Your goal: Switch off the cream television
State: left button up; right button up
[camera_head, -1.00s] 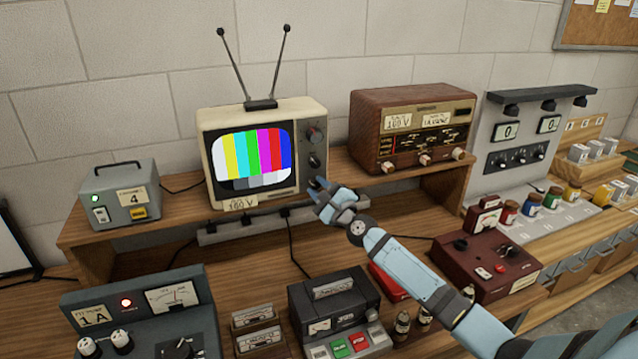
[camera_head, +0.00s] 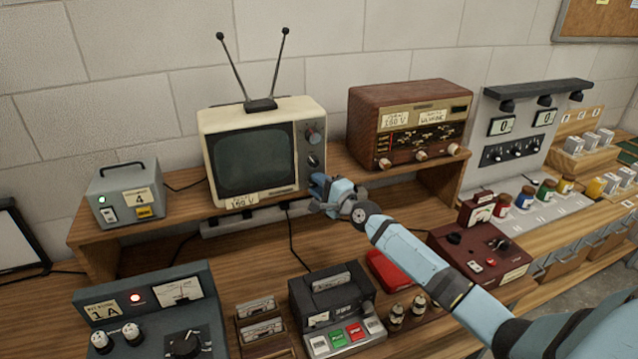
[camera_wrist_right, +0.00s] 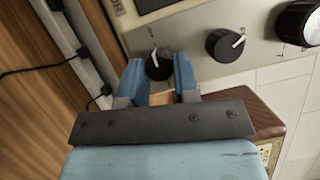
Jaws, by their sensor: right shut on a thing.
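The cream television (camera_head: 265,112) stands on the raised wooden shelf at the back, with two antenna rods on top. Its screen (camera_head: 255,161) is dark. Two knobs show on the right side of its front in the head view. My right gripper (camera_head: 318,187) is at the lower right corner of the television's front and hides what is there. In the right wrist view my right gripper (camera_wrist_right: 158,78) is shut on a small black knob (camera_wrist_right: 158,66), with one finger on each side. Two more knobs (camera_wrist_right: 225,45) sit beyond it. My left gripper is out of view.
A brown radio (camera_head: 410,125) stands right of the television, and a grey box with a handle (camera_head: 125,190) stands left.

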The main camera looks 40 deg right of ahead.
dwell(0.3)
jog(key=o, duration=0.8)
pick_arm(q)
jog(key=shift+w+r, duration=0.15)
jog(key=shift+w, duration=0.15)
pick_arm(e)
jog(key=shift+o, duration=0.6)
pick_arm(q)
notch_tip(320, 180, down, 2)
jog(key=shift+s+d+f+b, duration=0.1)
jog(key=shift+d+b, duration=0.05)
jog(key=shift+b, duration=0.95)
pick_arm(e)
jog(key=s+d, duration=0.2)
jog(key=s, duration=1.1)
jog(key=shift+s+f, duration=0.3)
jog(key=shift+f, duration=0.1)
jog(key=shift+f, duration=0.1)
